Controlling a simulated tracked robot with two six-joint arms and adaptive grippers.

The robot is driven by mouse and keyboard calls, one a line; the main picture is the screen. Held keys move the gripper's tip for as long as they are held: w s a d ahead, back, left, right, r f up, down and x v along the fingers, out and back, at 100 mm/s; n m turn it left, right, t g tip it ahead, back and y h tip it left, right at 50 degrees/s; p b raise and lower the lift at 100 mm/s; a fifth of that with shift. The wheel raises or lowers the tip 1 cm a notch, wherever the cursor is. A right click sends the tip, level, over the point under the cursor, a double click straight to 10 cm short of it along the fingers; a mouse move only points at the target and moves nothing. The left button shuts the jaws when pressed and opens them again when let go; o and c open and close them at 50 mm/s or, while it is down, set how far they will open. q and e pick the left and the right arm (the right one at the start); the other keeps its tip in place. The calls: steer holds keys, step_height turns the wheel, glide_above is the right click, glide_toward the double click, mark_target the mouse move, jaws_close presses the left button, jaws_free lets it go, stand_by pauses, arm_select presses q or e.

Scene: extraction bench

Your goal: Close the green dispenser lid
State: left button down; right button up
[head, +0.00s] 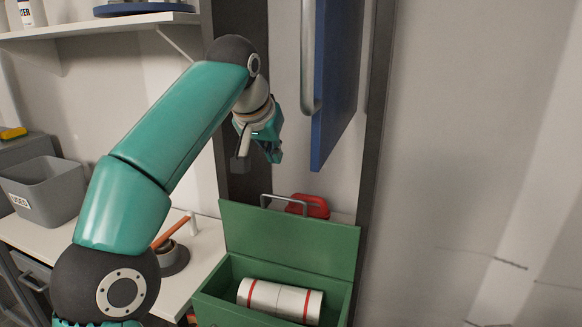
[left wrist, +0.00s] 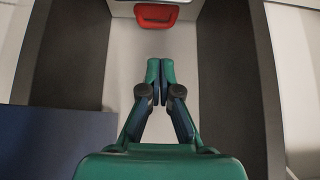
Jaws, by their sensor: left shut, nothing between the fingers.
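The lid is not recognisable in the left wrist view. My right gripper is not in view.
A blue door panel (head: 338,80) with a grey handle hangs right of my left gripper. A red object (head: 310,206) is behind the lid. A grey bin (head: 42,190) and a dark round holder (head: 172,259) stand on the white bench at left.

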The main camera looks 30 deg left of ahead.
arm_select(q)
steer(key=b, duration=0.1)
glide_above(284, 213)
steer(key=w+a, duration=0.1)
steer(key=w, duration=0.3)
step_height(284, 213, down, 8)
steer(key=s+b, duration=0.1)
steer(key=s, duration=0.1)
steer(key=s+f+b, duration=0.1)
steer(key=shift+s+d+b, duration=0.3)
steer(key=shift+s+d, duration=0.1)
steer(key=shift+s, duration=0.1)
